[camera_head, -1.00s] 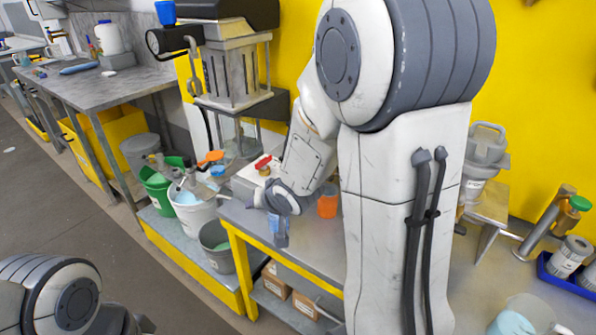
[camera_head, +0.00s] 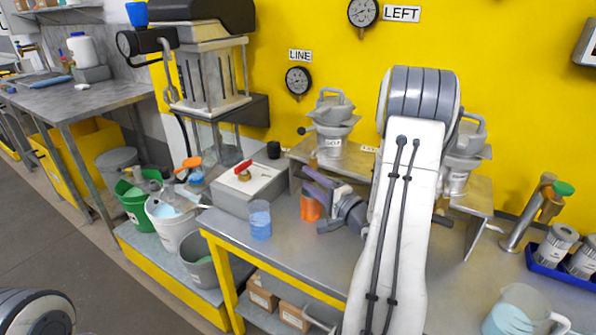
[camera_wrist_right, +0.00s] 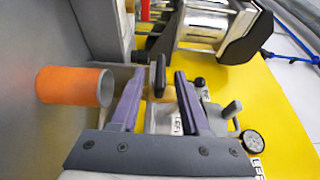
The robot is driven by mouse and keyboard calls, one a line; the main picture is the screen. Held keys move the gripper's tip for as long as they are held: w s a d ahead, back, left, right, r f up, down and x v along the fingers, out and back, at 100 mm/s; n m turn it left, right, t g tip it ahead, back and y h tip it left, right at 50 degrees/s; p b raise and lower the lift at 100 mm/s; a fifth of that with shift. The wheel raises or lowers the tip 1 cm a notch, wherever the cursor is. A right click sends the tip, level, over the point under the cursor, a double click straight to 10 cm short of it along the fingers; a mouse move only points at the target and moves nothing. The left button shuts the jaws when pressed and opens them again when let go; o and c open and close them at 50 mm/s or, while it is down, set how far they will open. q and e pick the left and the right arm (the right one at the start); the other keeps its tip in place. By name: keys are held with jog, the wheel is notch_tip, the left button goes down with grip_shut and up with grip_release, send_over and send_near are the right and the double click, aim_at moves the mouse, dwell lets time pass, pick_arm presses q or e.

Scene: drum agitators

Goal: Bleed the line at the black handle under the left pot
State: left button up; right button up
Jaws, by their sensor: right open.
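The left pot (camera_head: 332,112) is a grey lidded vessel on a small metal shelf against the yellow wall; its labelled side also shows in the right wrist view (camera_wrist_right: 178,122). In that wrist view a black handle (camera_wrist_right: 155,75) on a tan fitting shows between the purple fingers of my right gripper (camera_wrist_right: 159,80). The gripper is open, a finger on each side of the handle; I cannot tell whether either touches it. In the head view the right gripper (camera_head: 310,179) is below the left pot's shelf, and I cannot make out the handle there. My left gripper is out of view.
An orange cup (camera_head: 311,207) stands close to the right gripper, also in the wrist view (camera_wrist_right: 75,85). A clear cup with blue liquid (camera_head: 260,220) and a grey box with a red handle (camera_head: 245,185) are left of it. The LINE gauge (camera_head: 298,81) is above.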

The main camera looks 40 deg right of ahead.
aim_at(298, 171)
jog(key=w, duration=0.6)
grip_shut()
